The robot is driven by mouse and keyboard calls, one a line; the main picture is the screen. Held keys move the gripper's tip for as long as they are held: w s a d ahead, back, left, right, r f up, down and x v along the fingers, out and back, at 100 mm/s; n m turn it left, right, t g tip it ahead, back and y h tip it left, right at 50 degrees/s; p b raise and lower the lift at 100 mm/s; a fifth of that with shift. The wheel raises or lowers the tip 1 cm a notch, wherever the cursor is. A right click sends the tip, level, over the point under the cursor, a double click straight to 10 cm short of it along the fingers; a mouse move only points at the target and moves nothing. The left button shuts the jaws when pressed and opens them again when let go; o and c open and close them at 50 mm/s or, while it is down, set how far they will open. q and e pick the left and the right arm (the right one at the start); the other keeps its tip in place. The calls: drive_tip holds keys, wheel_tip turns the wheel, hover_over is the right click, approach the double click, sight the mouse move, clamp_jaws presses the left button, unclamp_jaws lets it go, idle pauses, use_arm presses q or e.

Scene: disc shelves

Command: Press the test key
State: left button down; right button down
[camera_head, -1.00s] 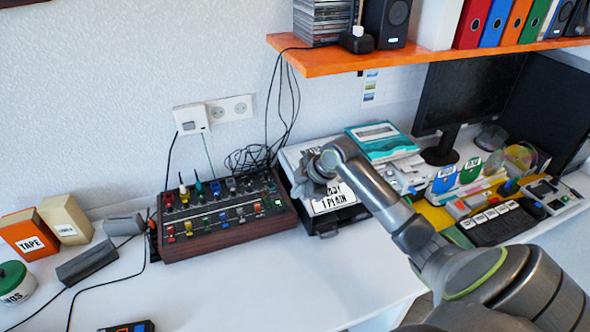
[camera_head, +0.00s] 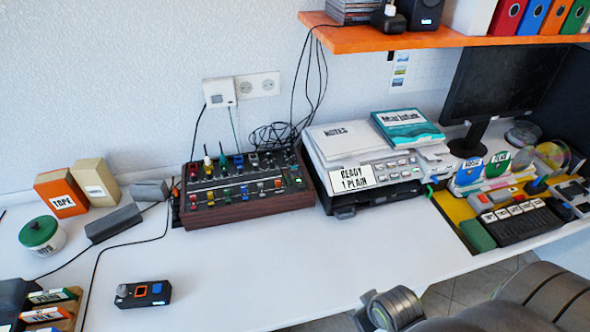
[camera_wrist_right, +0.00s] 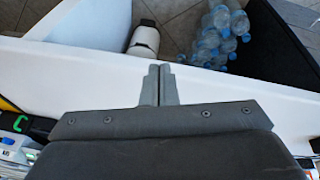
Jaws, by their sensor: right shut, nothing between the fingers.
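A printer (camera_head: 372,165) stands against the wall, with a small sign reading "READY 1 PLAIN" (camera_head: 352,178) and a row of pale keys (camera_head: 388,168) on its front. The key lettering is too small to read, so I cannot tell which is the test key. My right gripper (camera_wrist_right: 158,72) is shut and empty in the right wrist view, over the white desk's edge. In the head view only parts of my right arm show at the bottom right, away from the printer. My left gripper is not in view.
A mixer with coloured knobs (camera_head: 240,195) stands left of the printer. A small black device with orange and blue squares (camera_head: 142,293) lies at the front left. An orange shelf (camera_head: 440,38) overhangs the back. The middle front of the desk is clear. Bottles (camera_wrist_right: 222,35) lie below the desk.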

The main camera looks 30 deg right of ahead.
drive_tip(key=s+f+g+b, duration=0.1)
drive_tip(key=s+f+b, duration=0.15)
drive_tip(key=f, duration=1.15)
drive_tip(key=s+f+b, duration=0.2)
drive_tip(key=s+f, duration=0.1)
drive_tip(key=f, duration=1.1)
drive_tip(key=s+f+g+b, duration=0.1)
drive_tip(key=s+f+b, duration=0.2)
drive_tip(key=s+f, duration=0.9)
wheel_tip(320, 180, down, 3)
drive_tip(key=shift+s+a+r+m+b, duration=0.1)
drive_tip(key=shift+s+a+m+b, duration=0.1)
drive_tip(key=shift+s+m+b, duration=0.2)
drive_tip(key=shift+s, duration=0.1)
